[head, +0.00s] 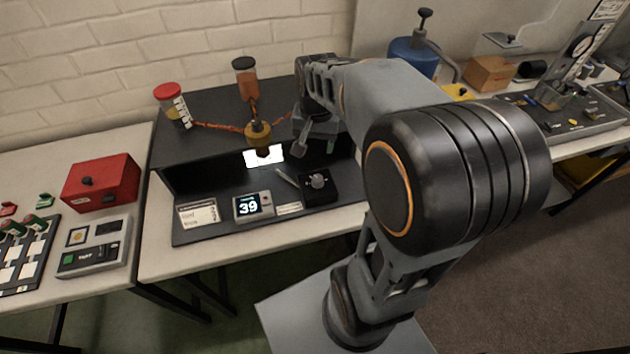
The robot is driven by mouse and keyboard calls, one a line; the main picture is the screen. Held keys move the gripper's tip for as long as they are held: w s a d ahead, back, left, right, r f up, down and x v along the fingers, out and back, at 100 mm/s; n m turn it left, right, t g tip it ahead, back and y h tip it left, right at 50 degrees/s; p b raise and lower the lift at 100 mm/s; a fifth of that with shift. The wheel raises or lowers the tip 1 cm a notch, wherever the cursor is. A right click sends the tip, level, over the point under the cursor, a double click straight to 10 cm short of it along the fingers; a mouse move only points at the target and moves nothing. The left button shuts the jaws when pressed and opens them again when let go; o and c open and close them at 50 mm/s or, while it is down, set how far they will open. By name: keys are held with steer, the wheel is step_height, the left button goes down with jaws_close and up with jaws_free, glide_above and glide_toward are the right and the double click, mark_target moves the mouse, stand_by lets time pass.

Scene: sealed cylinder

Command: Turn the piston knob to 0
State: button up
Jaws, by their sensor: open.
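A round silver knob (318,181), which looks like the piston knob, sits on a small black block at the front right of the dark apparatus (185,232). Its pointer or mark is too small to read. A small display (248,206) to its left shows 39. My gripper (315,150) is open and empty, above and just behind the knob, apart from it. A brass-coloured round fitting (258,134) sits on the apparatus top, left of my gripper. My arm hides the right part of the apparatus.
A red-capped jar (173,106) and a dark-capped orange jar (245,79) stand at the back, with orange tubes to the brass fitting. A white card (197,214) lies left of the display. A red box (101,182) and a grey device (93,247) are on the left table.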

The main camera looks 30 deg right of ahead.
mark_target(317, 178)
steer(key=shift+m+g, duration=0.3)
steer(key=shift+m, duration=0.4)
steer(key=f, duration=0.5)
steer(key=w+d+f, duration=0.1)
steer(key=f, duration=0.9)
steer(key=shift+w+d+f+b, duration=0.2)
steer(key=shift+w+b, duration=0.05)
steer(key=shift+b, duration=0.05)
steer(key=shift+c, duration=0.2)
steer(key=c, duration=0.9)
